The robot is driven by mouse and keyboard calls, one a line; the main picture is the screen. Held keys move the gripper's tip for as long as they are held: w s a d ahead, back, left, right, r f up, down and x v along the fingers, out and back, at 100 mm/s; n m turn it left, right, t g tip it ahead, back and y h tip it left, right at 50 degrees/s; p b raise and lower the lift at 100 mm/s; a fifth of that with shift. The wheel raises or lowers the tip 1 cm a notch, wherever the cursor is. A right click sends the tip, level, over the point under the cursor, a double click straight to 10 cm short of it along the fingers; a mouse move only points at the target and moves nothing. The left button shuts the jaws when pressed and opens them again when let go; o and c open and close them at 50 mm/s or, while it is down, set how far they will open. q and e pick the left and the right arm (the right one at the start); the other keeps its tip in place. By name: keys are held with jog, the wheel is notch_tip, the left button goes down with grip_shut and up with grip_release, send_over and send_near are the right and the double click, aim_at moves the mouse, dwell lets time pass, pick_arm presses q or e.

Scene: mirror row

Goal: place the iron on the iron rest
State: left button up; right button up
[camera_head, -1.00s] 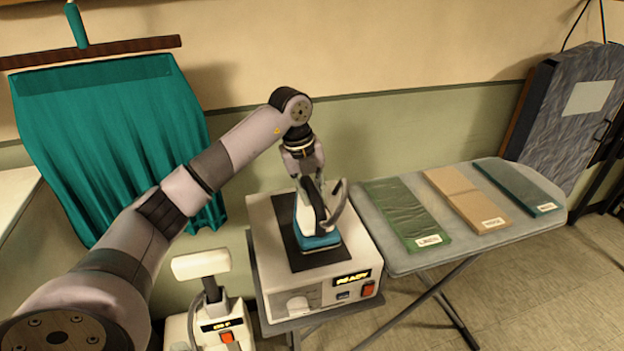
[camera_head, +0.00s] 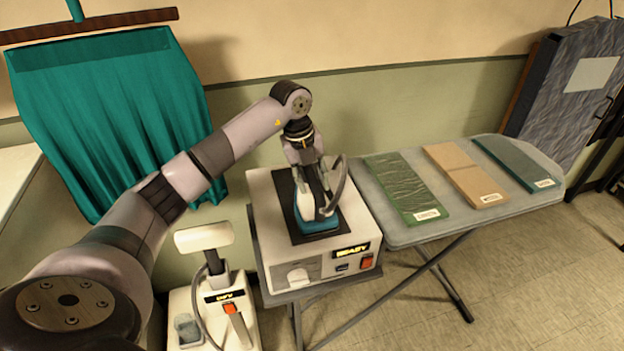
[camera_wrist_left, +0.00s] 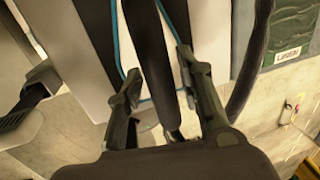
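The iron (camera_head: 319,222), white with a teal-blue base and a dark handle, sits flat on the dark pad of the iron rest (camera_head: 286,215), on top of a white station. My left gripper (camera_head: 306,162) is directly above the iron at its handle. In the left wrist view, the fingers of my left gripper (camera_wrist_left: 165,88) stand apart on either side of the dark iron handle (camera_wrist_left: 150,70), with gaps visible beside it. The iron's underside is hidden. My right gripper is not in view.
An ironing board (camera_head: 400,232) with green, tan and teal folded cloths stands to the right. A white steamer unit (camera_head: 212,305) stands left of the station. A teal curtain-like cloth (camera_head: 110,120) hangs at the back left. A grey panel (camera_head: 565,100) leans at the far right.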

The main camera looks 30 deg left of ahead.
pick_arm(q)
jog(key=shift+o, duration=0.4)
jog(key=shift+r, duration=0.2)
notch_tip(320, 180, up, 12)
jog(key=s+a+b, duration=0.1)
jog(key=b, duration=0.1)
jog(key=shift+s+a+f, duration=0.2)
jog(key=shift+s+a, duration=0.1)
jog(key=shift+s, duration=0.05)
dwell(0.7)
dwell(1.2)
